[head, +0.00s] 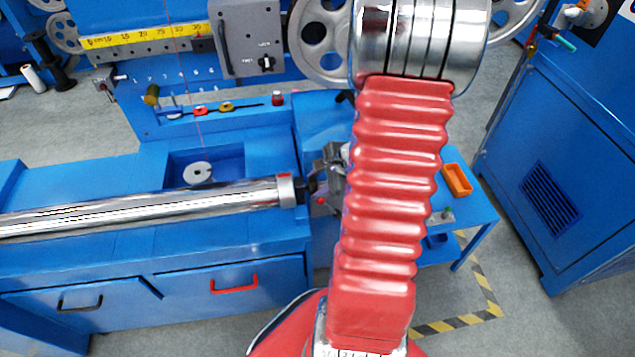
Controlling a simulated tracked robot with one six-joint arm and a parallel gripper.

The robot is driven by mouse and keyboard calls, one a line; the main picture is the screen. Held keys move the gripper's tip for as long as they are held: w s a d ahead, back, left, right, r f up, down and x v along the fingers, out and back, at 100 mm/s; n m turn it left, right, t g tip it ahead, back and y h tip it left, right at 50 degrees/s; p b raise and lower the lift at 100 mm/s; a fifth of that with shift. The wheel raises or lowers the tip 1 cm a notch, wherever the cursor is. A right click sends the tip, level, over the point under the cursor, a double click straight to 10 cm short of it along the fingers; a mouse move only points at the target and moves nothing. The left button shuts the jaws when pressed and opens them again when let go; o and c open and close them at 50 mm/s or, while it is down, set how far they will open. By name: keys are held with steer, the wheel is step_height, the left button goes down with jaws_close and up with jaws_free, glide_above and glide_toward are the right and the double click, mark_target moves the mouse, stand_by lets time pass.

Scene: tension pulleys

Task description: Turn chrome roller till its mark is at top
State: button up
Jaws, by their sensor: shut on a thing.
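The chrome roller (140,208) lies horizontally across the blue bench, running from the left edge to the middle of the head view. A grey collar (289,191) is at its right end, with a small reddish mark (284,176) near the upper side of the collar as I see it. A short dark shaft end sticks out to the right of the collar. My gripper (316,184) is at this end, shut on the roller's shaft end. My red ribbed arm covers part of the gripper, and the exact finger contact is too small to see clearly.
A blue drawer front with a red handle (234,284) is below the roller. A grey control box (247,38) and spoked pulleys (322,38) stand behind. An orange tray (457,180) lies on the right side table. A blue cabinet (560,170) stands far right.

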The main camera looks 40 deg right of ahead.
steer(key=shift+s+a+f+n+t+h, duration=0.2)
steer(key=shift+t+h, duration=0.1)
steer(key=shift+t, duration=0.2)
steer(key=shift+s+a+f+n+t+h, duration=0.15)
steer(key=shift+t+h, duration=0.15)
steer(key=shift+t, duration=0.2)
stand_by(0.3)
steer(key=o, duration=1.1)
steer(key=shift+d+r, duration=0.1)
steer(key=shift+r, duration=0.05)
steer(key=shift+c, duration=0.2)
steer(key=shift+r, duration=0.15)
steer(key=v, duration=1.3)
steer(key=shift+s, duration=0.25)
steer(key=shift+r, duration=0.15)
